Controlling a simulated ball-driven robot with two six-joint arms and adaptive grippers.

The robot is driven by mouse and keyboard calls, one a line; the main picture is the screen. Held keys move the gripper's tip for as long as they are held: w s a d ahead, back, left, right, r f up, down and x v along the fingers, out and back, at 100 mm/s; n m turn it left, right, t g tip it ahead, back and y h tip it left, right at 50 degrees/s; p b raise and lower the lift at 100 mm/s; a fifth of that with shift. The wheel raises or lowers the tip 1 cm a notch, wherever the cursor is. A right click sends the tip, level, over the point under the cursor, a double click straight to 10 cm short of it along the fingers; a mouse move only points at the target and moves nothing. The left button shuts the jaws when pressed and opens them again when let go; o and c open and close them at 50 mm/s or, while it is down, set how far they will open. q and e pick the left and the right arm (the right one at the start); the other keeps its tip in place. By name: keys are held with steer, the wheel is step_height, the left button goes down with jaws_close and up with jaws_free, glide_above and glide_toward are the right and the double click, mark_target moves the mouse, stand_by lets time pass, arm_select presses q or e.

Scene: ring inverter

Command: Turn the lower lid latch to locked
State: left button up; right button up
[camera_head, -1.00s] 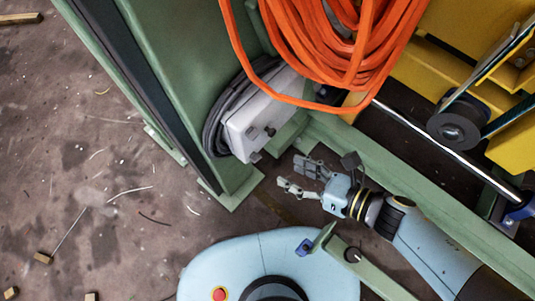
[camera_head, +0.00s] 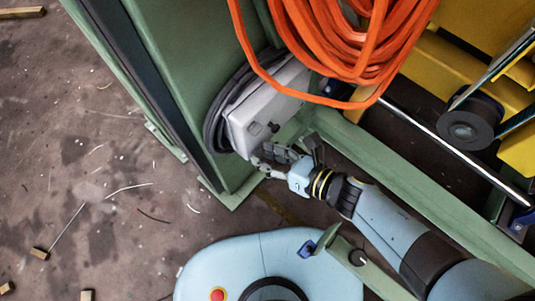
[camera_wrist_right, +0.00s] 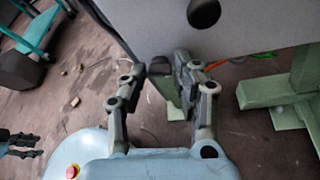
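The pale grey box (camera_head: 262,103) is on the side of the green frame, with dark knobs on its face. One black knob (camera_wrist_right: 203,12) also shows at the top of the wrist view. The lower lid latch is not clearly visible; the box's lower corner is partly hidden behind my right gripper. My right gripper (camera_head: 268,163) is at that lower corner. In the wrist view its fingers (camera_wrist_right: 160,75) are apart, just below the box edge, with a small dark part between them that I cannot identify. Dark fingers at the left edge look like my left gripper (camera_wrist_right: 20,144); its opening is unclear.
Coiled orange cable (camera_head: 340,50) hangs over the box's upper side. A green beam (camera_head: 400,180) runs beside my right arm. Yellow machinery (camera_head: 450,70) and a shiny rod (camera_head: 440,140) lie at the right. The floor at left is open, with scraps.

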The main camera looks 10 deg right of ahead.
jaws_close()
steer(key=shift+s+f+n+b, duration=0.1)
steer(key=shift+n+b, duration=0.2)
steer(key=shift+h, duration=0.3)
steer(key=shift+o, duration=2.3)
jaws_free()
steer(key=v, duration=1.2)
steer(key=shift+a, duration=0.1)
